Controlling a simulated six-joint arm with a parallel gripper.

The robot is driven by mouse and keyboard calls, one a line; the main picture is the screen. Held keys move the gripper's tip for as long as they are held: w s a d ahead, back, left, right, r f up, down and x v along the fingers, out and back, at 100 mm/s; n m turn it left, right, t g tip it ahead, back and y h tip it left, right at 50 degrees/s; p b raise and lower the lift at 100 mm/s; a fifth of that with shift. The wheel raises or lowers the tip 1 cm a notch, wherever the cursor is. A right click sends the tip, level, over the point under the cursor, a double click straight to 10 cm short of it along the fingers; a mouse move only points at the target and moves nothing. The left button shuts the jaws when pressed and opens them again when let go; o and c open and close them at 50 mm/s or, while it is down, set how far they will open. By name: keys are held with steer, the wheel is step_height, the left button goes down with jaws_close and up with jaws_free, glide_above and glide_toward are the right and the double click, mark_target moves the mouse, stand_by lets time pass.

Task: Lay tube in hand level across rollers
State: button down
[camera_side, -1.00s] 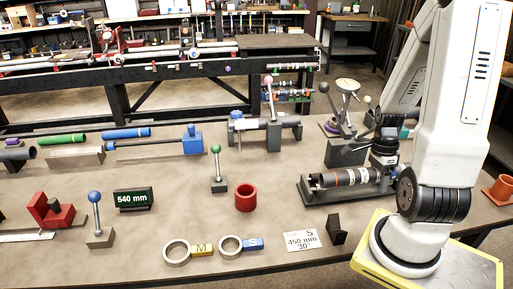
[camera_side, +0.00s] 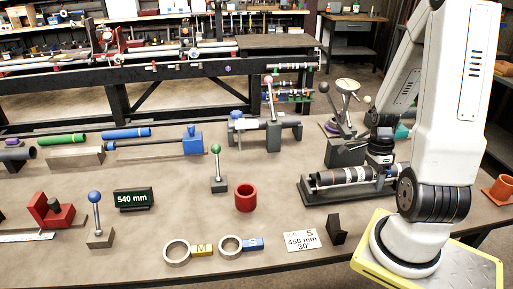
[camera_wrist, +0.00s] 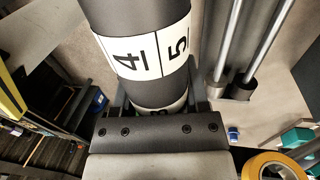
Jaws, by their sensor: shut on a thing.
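A dark tube (camera_side: 347,175) with white bands is held over the roller stand (camera_side: 325,201) in the side view, close to level. In the wrist view the tube (camera_wrist: 135,15) fills the top middle, its white band marked 4 and 5. My gripper (camera_wrist: 158,100) is shut around it, a jaw on each side; in the side view my gripper (camera_side: 383,163) is at the tube's right part. The bright metal rollers (camera_wrist: 247,40) run alongside, right of the tube and apart from it in the wrist picture. Whether the tube touches a roller is hidden.

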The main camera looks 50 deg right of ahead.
steer(key=shift+w+d+f, duration=1.25)
steer(key=shift+w+d, duration=0.25)
steer(key=shift+w+d+f, duration=0.3)
steer(key=shift+w+d, duration=0.45)
steer(key=shift+w+d+f, duration=0.25)
steer(key=shift+w+d, duration=0.5)
steer(key=shift+f, duration=1.2)
jaws_free()
steer(key=shift+f, duration=0.1)
